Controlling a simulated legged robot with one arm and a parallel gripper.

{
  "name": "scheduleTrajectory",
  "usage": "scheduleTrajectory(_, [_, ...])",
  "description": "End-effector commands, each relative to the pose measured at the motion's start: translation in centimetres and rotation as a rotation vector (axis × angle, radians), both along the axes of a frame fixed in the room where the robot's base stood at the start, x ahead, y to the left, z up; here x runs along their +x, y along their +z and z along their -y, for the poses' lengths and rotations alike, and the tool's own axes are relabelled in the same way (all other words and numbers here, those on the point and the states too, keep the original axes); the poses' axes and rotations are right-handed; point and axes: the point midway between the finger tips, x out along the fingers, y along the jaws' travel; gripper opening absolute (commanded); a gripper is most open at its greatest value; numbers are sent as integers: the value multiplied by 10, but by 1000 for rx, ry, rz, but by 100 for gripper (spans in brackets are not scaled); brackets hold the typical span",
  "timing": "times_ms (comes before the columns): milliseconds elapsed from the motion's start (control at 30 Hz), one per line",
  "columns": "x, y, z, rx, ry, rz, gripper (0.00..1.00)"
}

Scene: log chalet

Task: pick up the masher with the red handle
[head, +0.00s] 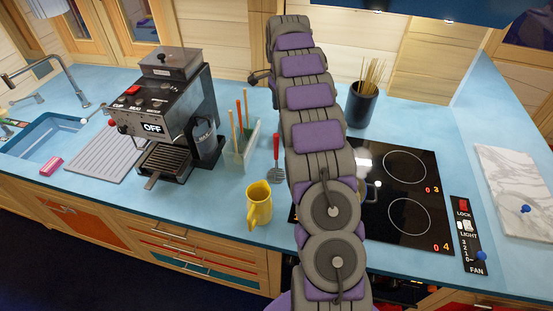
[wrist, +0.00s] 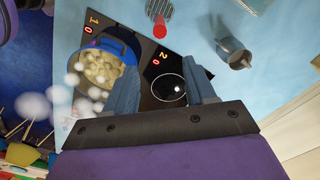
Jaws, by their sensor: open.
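The masher with the red handle (head: 276,146) is on the blue counter in the head view, just left of my arm. Its grey slotted head (head: 275,175) is toward the front. In the wrist view the red handle (wrist: 159,27) shows near the top centre, with a grey slotted part (wrist: 159,8) cut off by the top edge. My gripper (wrist: 161,72) is open, with nothing visible between its fingers. The masher appears beyond the fingertips, apart from them. I cannot make out the gripper's fingers in the head view.
A blue pot (wrist: 128,45) of steaming pale chunks stands on the black cooktop (head: 408,220), close to the left finger. A metal jug (wrist: 232,50) is at right. A yellow mug (head: 259,204), utensil holder (head: 240,150) and coffee machine (head: 170,110) stand left of my arm.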

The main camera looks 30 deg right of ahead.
Motion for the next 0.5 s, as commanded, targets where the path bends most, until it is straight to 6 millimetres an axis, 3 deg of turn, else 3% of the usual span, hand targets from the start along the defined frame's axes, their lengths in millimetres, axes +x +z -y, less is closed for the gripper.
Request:
scheduleTrajectory(167, [0, -24, 0, 0, -6, -4, 55])
scheduleTrajectory(500, [0, -92, 1, 3, -4, -4, 55])
